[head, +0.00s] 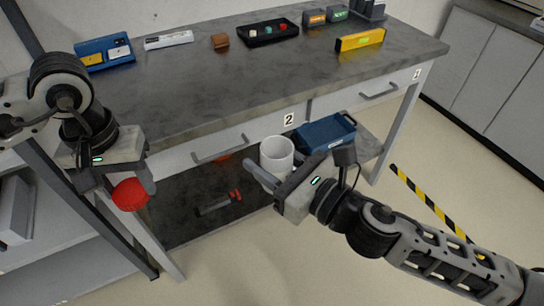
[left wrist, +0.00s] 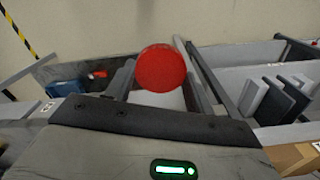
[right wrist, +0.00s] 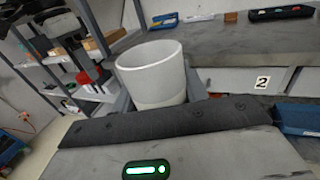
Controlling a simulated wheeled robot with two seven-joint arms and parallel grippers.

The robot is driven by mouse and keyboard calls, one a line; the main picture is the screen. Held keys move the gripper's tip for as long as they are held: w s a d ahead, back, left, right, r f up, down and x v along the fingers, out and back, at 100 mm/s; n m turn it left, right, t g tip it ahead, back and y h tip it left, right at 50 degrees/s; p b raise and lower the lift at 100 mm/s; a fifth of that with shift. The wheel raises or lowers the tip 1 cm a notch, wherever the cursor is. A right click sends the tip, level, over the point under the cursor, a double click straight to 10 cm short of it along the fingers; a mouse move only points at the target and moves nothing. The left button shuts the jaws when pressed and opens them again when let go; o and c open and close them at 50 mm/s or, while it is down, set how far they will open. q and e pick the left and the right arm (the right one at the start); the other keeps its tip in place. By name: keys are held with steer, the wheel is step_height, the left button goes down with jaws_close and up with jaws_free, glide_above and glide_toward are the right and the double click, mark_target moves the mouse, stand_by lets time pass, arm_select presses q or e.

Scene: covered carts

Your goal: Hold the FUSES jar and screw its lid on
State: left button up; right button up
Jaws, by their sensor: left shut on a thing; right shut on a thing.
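The jar (head: 277,155) is a white, open-topped cylinder; no FUSES lettering can be read on it. My right gripper (head: 281,173) is shut on the jar and holds it in front of the bench. The jar also shows in the right wrist view (right wrist: 152,78), a little tilted, its rim bare. The lid (head: 130,195) is a round red disc. My left gripper (head: 118,182) is shut on the lid, which also shows between the fingers in the left wrist view (left wrist: 161,68). The lid is well to the left of the jar, apart from it.
The grey bench (head: 200,95) carries a blue box (head: 104,52), a black tray (head: 268,32) and a yellow level (head: 360,39) towards its back. A blue bin (head: 325,131) stands behind the jar. A red-handled tool (head: 218,203) lies on the lower shelf. Open floor lies at right.

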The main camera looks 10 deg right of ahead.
arm_select(q)
steer(key=w+d+r+m, duration=0.25)
steer(key=d+r, duration=0.45)
steer(key=d, duration=0.6)
glide_toward(277, 166)
steer(key=w, duration=0.3)
steer(key=shift+s+d+r+m, duration=0.25)
steer(key=shift+r+m, duration=0.1)
steer(key=shift+f, duration=2)
steer(key=shift+f, duration=0.9)
steer(key=shift+w+f, duration=0.1)
steer(key=shift+f, duration=0.45)
